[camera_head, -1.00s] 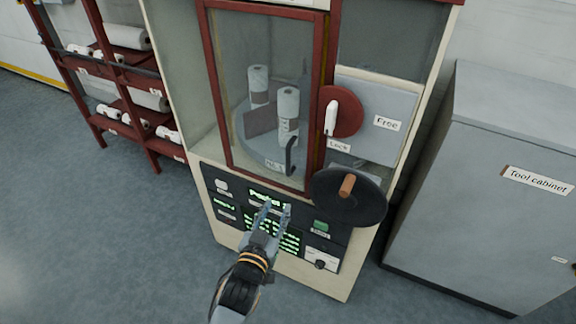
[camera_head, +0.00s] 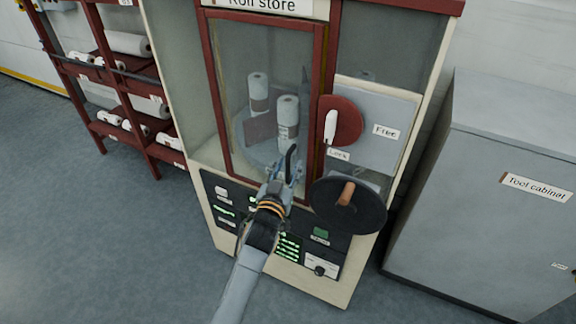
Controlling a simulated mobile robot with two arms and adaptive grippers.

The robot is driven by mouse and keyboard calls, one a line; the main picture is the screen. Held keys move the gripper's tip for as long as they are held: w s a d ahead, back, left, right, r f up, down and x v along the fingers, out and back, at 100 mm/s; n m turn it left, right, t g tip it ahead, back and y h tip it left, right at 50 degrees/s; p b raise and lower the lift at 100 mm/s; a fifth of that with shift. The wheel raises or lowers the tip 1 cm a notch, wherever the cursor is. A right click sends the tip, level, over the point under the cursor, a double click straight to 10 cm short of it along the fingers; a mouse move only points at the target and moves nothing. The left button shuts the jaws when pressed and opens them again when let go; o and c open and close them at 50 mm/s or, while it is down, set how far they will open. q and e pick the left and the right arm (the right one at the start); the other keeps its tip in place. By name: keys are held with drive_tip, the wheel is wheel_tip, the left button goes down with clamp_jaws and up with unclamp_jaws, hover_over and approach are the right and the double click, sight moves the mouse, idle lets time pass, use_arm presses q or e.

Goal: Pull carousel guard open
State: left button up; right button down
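The carousel guard (camera_head: 222,90) is a red-framed clear door on the front of the roll store, and it looks closed. Its dark upright handle (camera_head: 291,158) is near the lower right of the pane. My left gripper (camera_head: 284,170) is at the handle's lower end, with its fingers apart; I cannot tell whether they touch the handle. Behind the pane, wrapped rolls (camera_head: 288,112) stand on a round carousel. My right gripper is not in view.
A black handwheel (camera_head: 347,205) with a brown knob juts out close to the right of my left gripper. A control panel (camera_head: 226,212) lies below the guard. A grey tool cabinet (camera_head: 500,220) stands right; a red roll rack (camera_head: 140,110) stands left.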

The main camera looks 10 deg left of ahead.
use_arm(q)
drive_tip(key=shift+w, duration=0.3)
clamp_jaws()
